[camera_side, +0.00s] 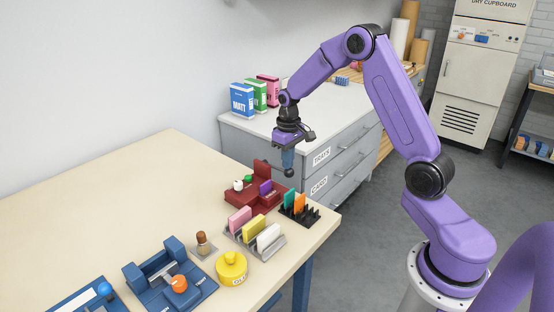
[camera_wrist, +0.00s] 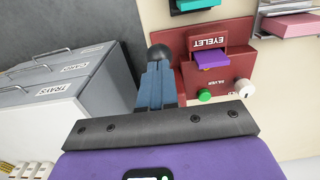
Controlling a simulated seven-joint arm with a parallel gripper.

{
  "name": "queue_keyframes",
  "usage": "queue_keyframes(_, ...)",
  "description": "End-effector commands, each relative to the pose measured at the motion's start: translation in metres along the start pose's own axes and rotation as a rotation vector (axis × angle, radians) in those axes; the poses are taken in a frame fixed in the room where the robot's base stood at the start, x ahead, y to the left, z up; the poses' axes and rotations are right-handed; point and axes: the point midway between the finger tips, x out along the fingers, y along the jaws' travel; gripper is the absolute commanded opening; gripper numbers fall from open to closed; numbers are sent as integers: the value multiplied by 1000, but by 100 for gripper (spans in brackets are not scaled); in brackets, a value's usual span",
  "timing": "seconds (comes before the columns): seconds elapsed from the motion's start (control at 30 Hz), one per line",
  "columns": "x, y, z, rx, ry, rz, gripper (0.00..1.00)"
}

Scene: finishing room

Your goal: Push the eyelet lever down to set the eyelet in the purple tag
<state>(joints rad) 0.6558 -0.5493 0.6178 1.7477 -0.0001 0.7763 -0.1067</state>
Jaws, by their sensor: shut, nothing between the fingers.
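The red eyelet machine (camera_side: 243,198) sits near the table's far right edge; its label reads EYELET in the wrist view (camera_wrist: 190,50). The purple tag (camera_side: 265,187) lies in its front slot and shows clearly in the wrist view (camera_wrist: 212,60). The lever's black ball knob (camera_wrist: 159,51) shows just beyond my fingertips; in the side view (camera_side: 289,173) it is right below them. My gripper (camera_side: 288,166) is shut, empty, and points down over the knob; its blue fingers also show in the wrist view (camera_wrist: 156,72). Whether they touch the knob, I cannot tell. The lever's arm is mostly hidden.
A green button (camera_wrist: 205,96) and a white knob (camera_wrist: 243,87) are on the machine. A black rack (camera_side: 303,215) with teal and orange tags and a grey rack (camera_side: 262,250) with several tags stand nearby. A yellow pot (camera_side: 231,268) and blue devices (camera_side: 170,285) are nearer the camera.

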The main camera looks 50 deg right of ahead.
Motion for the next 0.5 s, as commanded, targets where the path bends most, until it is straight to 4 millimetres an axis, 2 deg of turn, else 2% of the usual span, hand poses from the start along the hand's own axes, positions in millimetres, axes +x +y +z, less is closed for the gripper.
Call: queue_keyframes(0.5,18,0,0,0,-1,0,0)
